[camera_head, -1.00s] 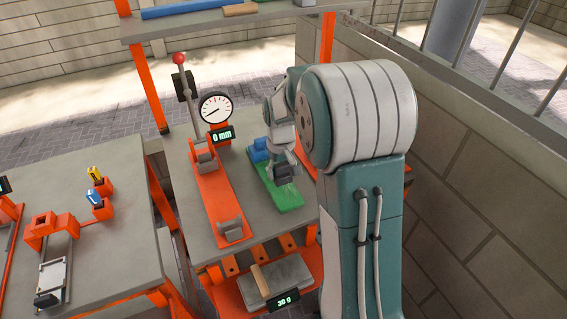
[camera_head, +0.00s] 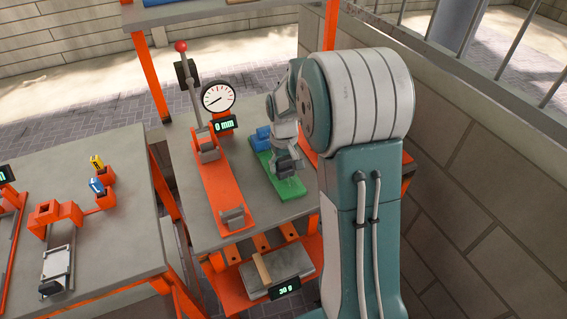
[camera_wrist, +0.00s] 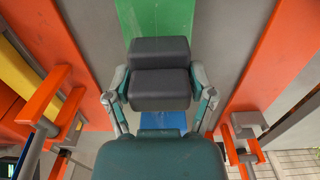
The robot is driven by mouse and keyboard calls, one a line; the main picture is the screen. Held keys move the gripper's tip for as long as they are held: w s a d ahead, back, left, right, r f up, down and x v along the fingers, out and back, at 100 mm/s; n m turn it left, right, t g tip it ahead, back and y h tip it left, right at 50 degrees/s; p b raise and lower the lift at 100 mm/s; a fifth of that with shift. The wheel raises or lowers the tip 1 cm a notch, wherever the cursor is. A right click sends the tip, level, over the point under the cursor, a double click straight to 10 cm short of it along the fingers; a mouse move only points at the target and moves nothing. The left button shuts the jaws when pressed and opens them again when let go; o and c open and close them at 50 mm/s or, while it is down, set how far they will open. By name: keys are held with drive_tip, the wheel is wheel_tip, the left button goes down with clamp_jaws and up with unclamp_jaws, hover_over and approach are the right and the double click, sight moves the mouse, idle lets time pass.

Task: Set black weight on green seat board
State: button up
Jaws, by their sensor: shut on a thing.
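The black weight (camera_wrist: 160,75) is a dark stepped block, held between the two fingers of my gripper (camera_wrist: 160,92) in the wrist view. The green seat board (camera_wrist: 160,25) lies behind and below it there. In the head view the green board (camera_head: 292,189) lies flat on the grey table, and my gripper (camera_head: 288,165) hangs over its near part. A blue block (camera_head: 262,138) sits at the board's far end; blue also shows below the weight in the wrist view (camera_wrist: 163,121). I cannot tell whether the weight touches the board.
Left of the board stands an orange lever rig (camera_head: 218,185) with a dial gauge (camera_head: 218,96) and a display reading 0 mm. Below is a scale (camera_head: 285,289) bearing a grey slab. A second table (camera_head: 110,240) with fixtures is at left. A block wall (camera_head: 480,190) is at right.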

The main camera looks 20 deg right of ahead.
sight(285, 158)
drive_tip(key=shift+d+f, duration=0.2)
drive_tip(key=shift+a+f, duration=0.15)
drive_tip(key=shift+f, duration=0.15)
drive_tip(key=shift+f, duration=0.6)
idle(0.3)
drive_tip(key=o, duration=1.3)
drive_tip(key=shift+c, duration=0.2)
drive_tip(key=shift+f, duration=0.1)
drive_tip(key=shift+r, duration=3.55)
